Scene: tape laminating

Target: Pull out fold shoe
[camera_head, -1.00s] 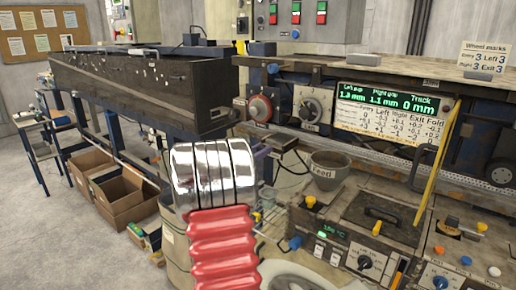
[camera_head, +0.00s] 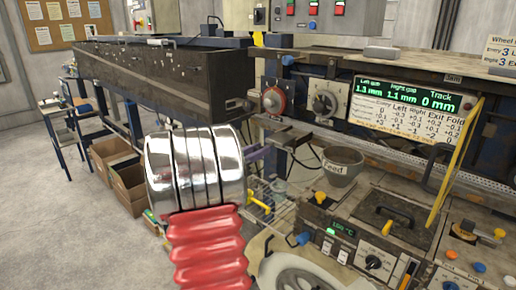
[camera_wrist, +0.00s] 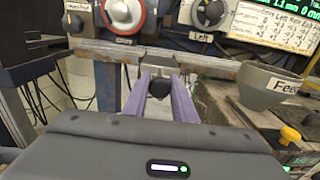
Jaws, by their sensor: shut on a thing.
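In the wrist view my gripper (camera_wrist: 160,103) has two purple fingers pointing forward, shut on a small dark piece (camera_wrist: 158,84). This piece appears to be part of the fold shoe; its full shape is hidden between the fingers. It sits just in front of and below a gap in a worn metal rail (camera_wrist: 205,64); I cannot tell whether it touches the rail. In the head view my silver and red arm covers the lower middle, and only a bit of purple finger (camera_head: 257,153) shows past it.
A grey Feed cup (camera_head: 341,168) stands right of the gripper and also shows in the wrist view (camera_wrist: 272,87). Behind are a red dial (camera_head: 274,100), a grey dial (camera_head: 324,104) and a readout panel (camera_head: 412,107). A long dark trough (camera_head: 150,78) lies left. A white reel (camera_head: 300,275) is at the front.

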